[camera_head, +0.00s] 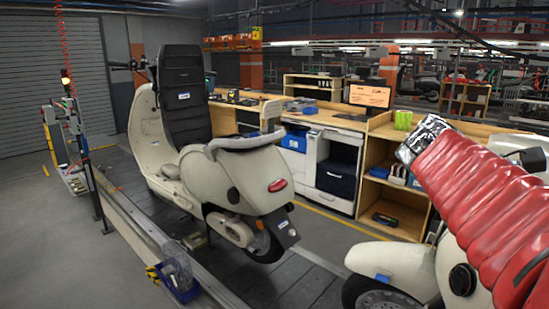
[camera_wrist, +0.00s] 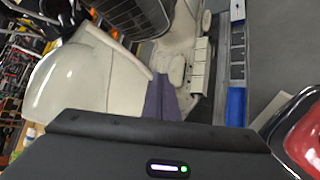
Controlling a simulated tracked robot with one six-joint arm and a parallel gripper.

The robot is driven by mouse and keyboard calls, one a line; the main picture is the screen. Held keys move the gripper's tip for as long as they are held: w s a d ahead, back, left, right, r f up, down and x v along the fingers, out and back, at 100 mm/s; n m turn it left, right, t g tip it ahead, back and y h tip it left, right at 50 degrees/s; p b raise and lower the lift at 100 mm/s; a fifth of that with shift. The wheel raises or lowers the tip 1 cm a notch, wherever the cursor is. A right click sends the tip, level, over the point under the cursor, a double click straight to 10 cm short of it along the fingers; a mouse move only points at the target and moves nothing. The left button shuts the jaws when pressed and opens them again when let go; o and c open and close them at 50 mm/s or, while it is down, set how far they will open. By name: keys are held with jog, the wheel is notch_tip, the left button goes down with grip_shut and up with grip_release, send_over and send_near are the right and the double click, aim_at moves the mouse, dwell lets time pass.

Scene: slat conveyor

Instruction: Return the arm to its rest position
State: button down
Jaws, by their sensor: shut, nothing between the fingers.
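My arm in its red sleeve (camera_head: 475,190) reaches in from the lower right of the head view, and its silver-wrapped end (camera_head: 424,136) points up and left. It is in front of the workbench and above a cream scooter at the lower right. My gripper (camera_wrist: 162,90) shows in the wrist view as narrow purple-grey fingers beyond a dark housing with a small green light. The fingers are shut and empty. They are seen against a cream scooter body; whether they touch it I cannot tell. The gripper fingers cannot be made out in the head view.
A cream scooter (camera_head: 235,175) with a tall black seat back stands on the slat conveyor (camera_head: 285,285). Another scooter (camera_head: 400,264) is partly hidden behind my arm. A wooden workbench (camera_head: 332,122) with a monitor (camera_head: 369,96) runs behind. A blue bin (camera_head: 180,283) sits by the conveyor rail.

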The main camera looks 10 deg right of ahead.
jog(key=w+a+f+m+t+y, duration=0.2)
jog(key=w+a+f+t+y, duration=0.1)
jog(key=a+f, duration=0.55)
jog(key=w+a+f+m+t+y, duration=0.3)
jog(key=w+a+f, duration=0.1)
jog(key=a+f, duration=0.5)
jog(key=s+a+f+t+y, duration=0.1)
jog(key=a+y, duration=0.1)
jog(key=a, duration=0.6)
jog(key=s+a+f+t+y, duration=0.1)
jog(key=a+f+y, duration=0.1)
jog(key=a, duration=0.7)
jog(key=shift+t+y, duration=0.4)
jog(key=shift+f, duration=0.1)
